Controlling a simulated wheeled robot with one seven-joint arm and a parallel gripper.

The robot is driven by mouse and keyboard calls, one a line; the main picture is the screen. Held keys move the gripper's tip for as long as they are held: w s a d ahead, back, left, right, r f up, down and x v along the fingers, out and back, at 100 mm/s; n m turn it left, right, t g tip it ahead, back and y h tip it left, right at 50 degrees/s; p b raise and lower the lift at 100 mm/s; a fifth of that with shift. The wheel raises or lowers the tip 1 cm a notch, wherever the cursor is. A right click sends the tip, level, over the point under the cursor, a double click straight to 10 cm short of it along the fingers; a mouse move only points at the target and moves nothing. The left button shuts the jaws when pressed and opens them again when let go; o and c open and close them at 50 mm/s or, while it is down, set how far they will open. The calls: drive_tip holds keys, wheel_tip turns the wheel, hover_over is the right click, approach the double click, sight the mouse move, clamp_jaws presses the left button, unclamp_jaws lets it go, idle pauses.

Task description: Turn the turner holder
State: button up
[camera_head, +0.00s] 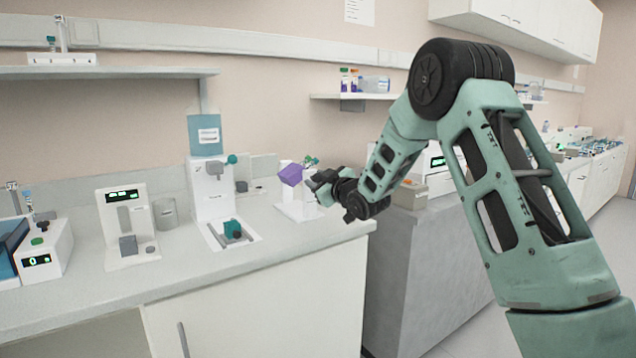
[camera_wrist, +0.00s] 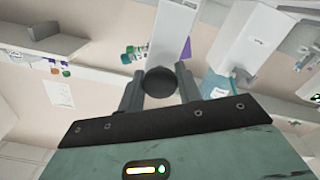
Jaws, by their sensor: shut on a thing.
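The turner holder is a white stand (camera_head: 296,209) with a tilted purple block (camera_head: 291,174) and small green-tipped parts behind it, near the counter's right end. My gripper (camera_head: 322,182) reaches it from the right. In the wrist view, my gripper (camera_wrist: 159,86) has its two dark fingers on either side of a round black knob (camera_wrist: 160,80) and is shut on it. Behind the knob, the white body (camera_wrist: 173,35) of the holder shows, with a purple edge (camera_wrist: 186,49). The contact on the knob is too small to see in the head view.
Left of the holder, a white dispenser (camera_head: 210,195) with a blue container stands on the counter (camera_head: 190,270). Farther left are a glass beaker (camera_head: 165,213) and a white device with a green display (camera_head: 127,225). A wall shelf (camera_head: 350,97) hangs above.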

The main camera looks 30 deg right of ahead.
drive_tip(key=shift+f+m, duration=0.15)
drive_tip(key=shift+m, duration=4.15)
drive_tip(key=shift+m+p, duration=0.7)
drive_tip(key=shift+m, duration=1.7)
drive_tip(key=shift+m+p, duration=0.5)
drive_tip(key=shift+m, duration=1.7)
drive_tip(key=o, duration=0.8)
drive_tip(key=shift+s, duration=0.1)
drive_tip(key=s, duration=1.1)
drive_tip(key=s+b, duration=0.1)
drive_tip(key=s, duration=0.5)
drive_tip(key=shift+s+d, duration=0.15)
drive_tip(key=shift+d, duration=0.15)
